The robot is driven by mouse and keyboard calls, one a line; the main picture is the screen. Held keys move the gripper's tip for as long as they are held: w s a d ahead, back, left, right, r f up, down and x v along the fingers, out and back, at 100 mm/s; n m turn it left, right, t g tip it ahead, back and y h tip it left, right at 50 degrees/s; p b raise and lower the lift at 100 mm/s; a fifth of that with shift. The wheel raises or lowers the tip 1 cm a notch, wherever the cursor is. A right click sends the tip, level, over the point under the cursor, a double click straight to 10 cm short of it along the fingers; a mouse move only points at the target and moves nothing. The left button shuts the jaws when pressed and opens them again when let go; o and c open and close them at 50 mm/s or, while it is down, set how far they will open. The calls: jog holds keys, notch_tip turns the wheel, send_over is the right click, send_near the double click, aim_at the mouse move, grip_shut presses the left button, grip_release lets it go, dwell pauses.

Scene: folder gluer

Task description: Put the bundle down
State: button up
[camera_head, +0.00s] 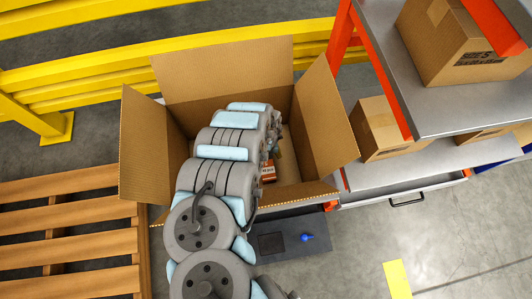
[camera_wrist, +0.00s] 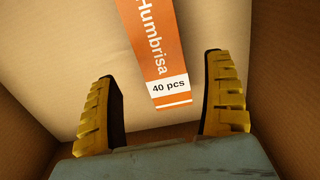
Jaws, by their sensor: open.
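The bundle (camera_wrist: 152,42) shows in the wrist view with an orange and white label reading "Humbrisa" and "40 pcs". It lies between and beyond my two yellow fingers, against the bare cardboard bottom. In the head view, part of an orange and white label (camera_head: 268,171) shows inside the large open box (camera_head: 222,70). My arm reaches down into this box and hides most of its inside. My gripper (camera_wrist: 162,100) is open, with its fingers apart. I cannot tell whether the fingers touch the bundle.
Box walls stand close on both sides of my gripper. A wooden pallet (camera_head: 65,233) lies left of the box. A grey shelf rack (camera_head: 450,95) with cartons (camera_head: 455,45) stands right. Yellow rails (camera_head: 110,55) run behind. Open floor lies at lower right.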

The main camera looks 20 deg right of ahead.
jog(key=shift+s+r+p, duration=0.1)
jog(key=shift+r+p, duration=0.65)
jog(key=shift+r, duration=1.3)
